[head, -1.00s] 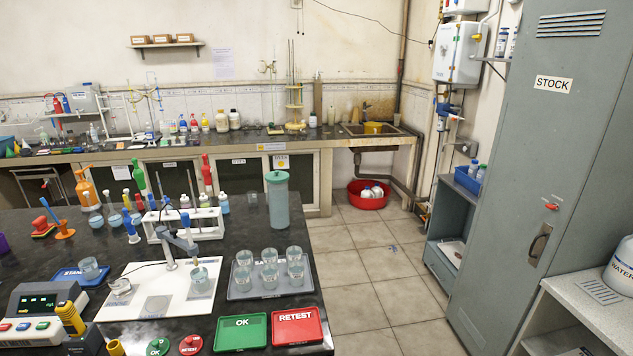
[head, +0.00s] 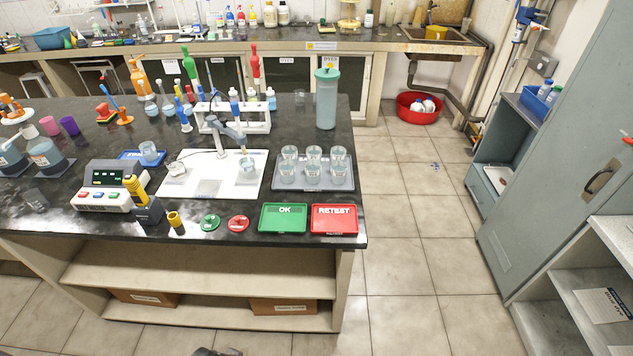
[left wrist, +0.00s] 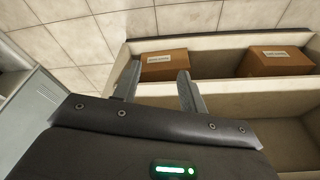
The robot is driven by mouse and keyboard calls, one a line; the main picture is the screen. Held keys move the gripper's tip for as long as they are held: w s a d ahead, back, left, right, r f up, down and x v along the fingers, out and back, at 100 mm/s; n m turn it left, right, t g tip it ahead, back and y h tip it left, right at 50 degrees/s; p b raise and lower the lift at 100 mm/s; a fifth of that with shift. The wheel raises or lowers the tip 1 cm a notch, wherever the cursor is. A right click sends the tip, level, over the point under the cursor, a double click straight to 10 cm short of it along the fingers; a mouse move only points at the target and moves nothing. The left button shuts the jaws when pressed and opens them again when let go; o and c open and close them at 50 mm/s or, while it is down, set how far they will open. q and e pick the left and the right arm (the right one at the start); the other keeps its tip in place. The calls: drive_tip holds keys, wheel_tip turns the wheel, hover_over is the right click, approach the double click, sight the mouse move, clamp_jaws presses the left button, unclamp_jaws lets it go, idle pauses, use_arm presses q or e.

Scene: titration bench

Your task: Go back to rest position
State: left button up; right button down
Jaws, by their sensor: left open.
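My left gripper (left wrist: 157,88) shows in the left wrist view with its two fingers apart and nothing between them. It is in front of the lower shelf of the bench, where a cardboard box (left wrist: 164,65) sits beyond the fingertips. In the head view, only a small dark part at the bottom edge shows, and I cannot tell which part of me it is. My right gripper is not in view. The black-topped bench (head: 100,220) stands in front of me with its glassware and trays.
The bench top holds a green OK tray (head: 283,218), a red RETEST tray (head: 334,219), a grey tray of beakers (head: 343,183) and a meter (head: 108,188). A grey cabinet (head: 560,190) stands at right. The tiled floor (head: 415,270) between is clear. A red basin (head: 418,115) sits farther back.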

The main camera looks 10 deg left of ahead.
use_arm(q)
drive_tip(key=s+f+g+b, duration=0.1)
drive_tip(key=s+f, duration=0.2)
drive_tip(key=f, duration=0.7)
drive_tip(key=s+f+b, duration=0.1)
drive_tip(key=s+f, duration=0.3)
drive_tip(key=f, duration=0.6)
drive_tip(key=s+a+f, duration=0.3)
drive_tip(key=s+f, duration=0.7)
drive_tip(key=s, duration=0.2)
drive_tip(key=shift+a+g, duration=0.15)
drive_tip(key=shift+g, duration=0.25)
drive_tip(key=shift+s, duration=0.1)
